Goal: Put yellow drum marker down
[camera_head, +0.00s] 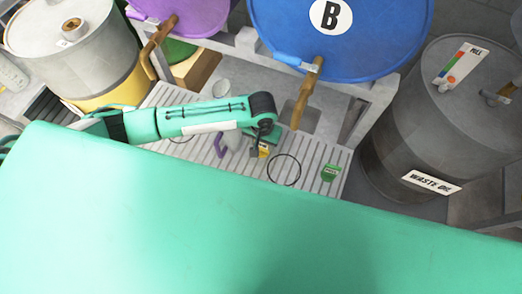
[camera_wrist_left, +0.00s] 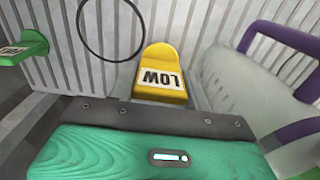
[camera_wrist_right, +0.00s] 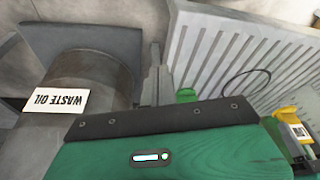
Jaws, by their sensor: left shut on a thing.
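The yellow drum marker (camera_wrist_left: 163,75) has a white LOW label, upside down in the left wrist view. My left gripper (camera_wrist_left: 160,88) is shut on it, one dark finger on each side. In the head view the marker (camera_head: 264,150) is a small yellow patch at my left gripper (camera_head: 260,146), over the slatted grey tray. It also shows at the right edge of the right wrist view (camera_wrist_right: 287,115). I cannot tell whether it touches the slats. My right gripper (camera_wrist_right: 156,78) shows its fingers together, with nothing seen between them; it is out of the head view.
On the slatted tray (camera_head: 312,158) lie a thin black ring (camera_head: 283,170) and a green marker (camera_head: 331,172). A pale container with a purple handle (camera_wrist_left: 288,40) is close beside my left gripper.

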